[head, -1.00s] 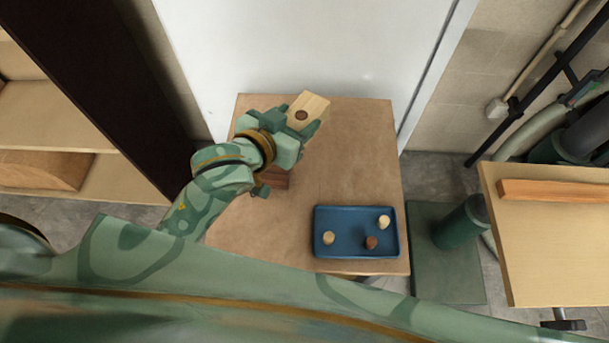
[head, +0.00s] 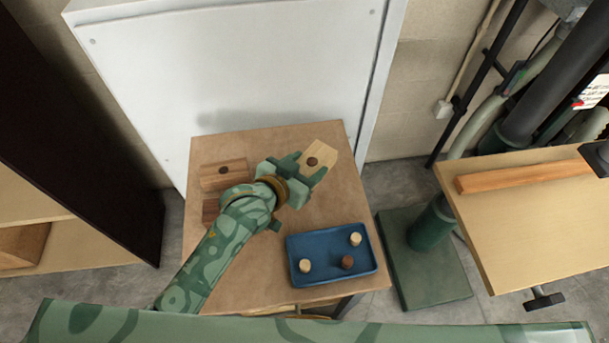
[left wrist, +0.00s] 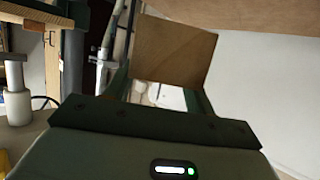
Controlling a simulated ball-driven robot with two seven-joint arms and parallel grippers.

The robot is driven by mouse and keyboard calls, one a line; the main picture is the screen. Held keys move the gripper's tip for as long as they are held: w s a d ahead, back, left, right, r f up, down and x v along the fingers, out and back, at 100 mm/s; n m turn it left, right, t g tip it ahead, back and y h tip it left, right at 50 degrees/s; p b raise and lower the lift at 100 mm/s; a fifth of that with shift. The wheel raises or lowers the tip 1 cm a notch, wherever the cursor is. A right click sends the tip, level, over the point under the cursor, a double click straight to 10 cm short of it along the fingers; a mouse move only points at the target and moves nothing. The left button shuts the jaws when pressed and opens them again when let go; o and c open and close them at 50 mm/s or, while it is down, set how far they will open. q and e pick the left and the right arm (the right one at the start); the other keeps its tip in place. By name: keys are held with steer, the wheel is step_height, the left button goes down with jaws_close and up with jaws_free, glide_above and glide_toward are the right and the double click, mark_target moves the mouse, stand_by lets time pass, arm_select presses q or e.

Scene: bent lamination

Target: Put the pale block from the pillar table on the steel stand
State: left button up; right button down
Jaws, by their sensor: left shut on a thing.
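The pale block (head: 322,151), light wood with a dark round hole in its top, is in my left gripper (head: 305,166), whose fingers are shut on it. The block is over the back right part of the brown-topped table (head: 255,265); its height above the top is hard to tell. In the left wrist view the block (left wrist: 172,52) shows as a brown square face between the fingers. My right gripper is not in view. I cannot make out a steel stand for certain.
A darker block with a hole (head: 224,172) and a brown block (head: 210,211) lie left of my gripper. A blue tray (head: 305,279) holds three small pegs. At right, a pale table (head: 520,220) bears an orange-brown bar (head: 525,171). A white cabinet (head: 240,75) stands behind.

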mark_target(306, 165)
arm_select(q)
steer(key=w+f+b, duration=0.1)
steer(key=w+f, duration=0.1)
steer(key=w+f+b, duration=0.1)
steer(key=f, duration=0.2)
steer(key=shift+w, duration=0.4)
step_height(306, 165, down, 3)
steer(key=shift+r+b, duration=0.1)
steer(key=shift+b, duration=0.5)
steer(key=shift+s, duration=0.1)
steer(key=o, duration=1.1)
